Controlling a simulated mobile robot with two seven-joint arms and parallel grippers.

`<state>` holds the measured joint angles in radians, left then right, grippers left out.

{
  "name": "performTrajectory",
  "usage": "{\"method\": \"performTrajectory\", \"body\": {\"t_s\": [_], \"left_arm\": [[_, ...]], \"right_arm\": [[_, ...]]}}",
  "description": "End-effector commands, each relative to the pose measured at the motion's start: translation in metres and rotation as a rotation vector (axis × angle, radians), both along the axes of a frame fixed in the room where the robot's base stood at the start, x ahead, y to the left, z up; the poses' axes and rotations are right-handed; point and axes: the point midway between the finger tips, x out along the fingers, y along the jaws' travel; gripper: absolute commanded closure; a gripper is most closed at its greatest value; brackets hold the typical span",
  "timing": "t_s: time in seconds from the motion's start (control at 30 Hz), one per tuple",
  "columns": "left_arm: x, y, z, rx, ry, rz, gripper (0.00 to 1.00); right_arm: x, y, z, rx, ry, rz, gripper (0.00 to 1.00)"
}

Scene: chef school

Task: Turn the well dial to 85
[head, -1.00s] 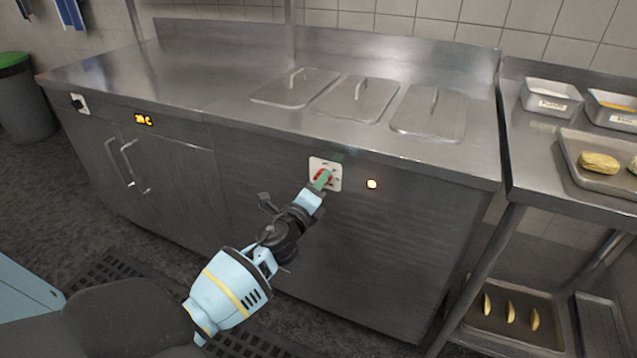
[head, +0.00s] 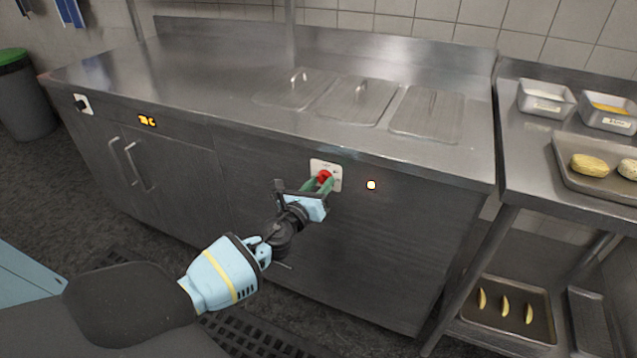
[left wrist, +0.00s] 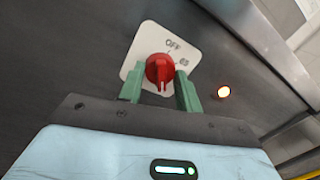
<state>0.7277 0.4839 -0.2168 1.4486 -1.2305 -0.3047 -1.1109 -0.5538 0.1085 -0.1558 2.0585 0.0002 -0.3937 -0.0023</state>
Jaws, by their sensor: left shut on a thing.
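The well dial (head: 324,175) is a red knob on a white plate on the steel counter's front. It also shows in the left wrist view (left wrist: 159,69), with OFF printed above it and a small mark, too blurred to read surely, to its right. My left gripper (head: 320,185) is shut on the dial. Its green fingers (left wrist: 159,76) stand on the knob's two sides. My right gripper is not in view.
An orange indicator light (head: 371,185) glows right of the plate. Several lidded wells (head: 427,112) are set in the counter top. Another dial (head: 81,103) and a lit display (head: 147,121) are at the left. A side table (head: 512,170) with trays stands at the right.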

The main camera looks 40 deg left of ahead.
Motion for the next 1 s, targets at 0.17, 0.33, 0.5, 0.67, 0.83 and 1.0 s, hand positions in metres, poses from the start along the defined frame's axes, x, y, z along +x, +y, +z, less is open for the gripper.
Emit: {"method": "performTrajectory", "body": {"t_s": [0.17,0.33,0.5,0.67,0.83,1.0], "left_arm": [[0.0003,0.0000,0.0010,0.037,0.008,0.000,0.89],[0.0002,0.0000,0.0005,0.050,0.011,0.000,0.89],[0.0002,0.0001,0.0004,0.051,0.011,0.000,0.89],[0.0002,0.0001,0.0004,0.051,0.011,-0.001,0.63],[0.0002,0.0001,0.0004,0.050,0.011,0.000,0.44],[0.0001,0.0001,0.0003,0.049,0.011,0.000,0.44]], "right_arm": [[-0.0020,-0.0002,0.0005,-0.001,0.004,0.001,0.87],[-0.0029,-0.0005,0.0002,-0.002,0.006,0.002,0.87],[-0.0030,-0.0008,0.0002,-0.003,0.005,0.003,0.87],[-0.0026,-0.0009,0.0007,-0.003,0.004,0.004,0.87],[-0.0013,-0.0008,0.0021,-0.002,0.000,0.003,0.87],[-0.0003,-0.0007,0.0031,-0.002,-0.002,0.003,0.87]]}}
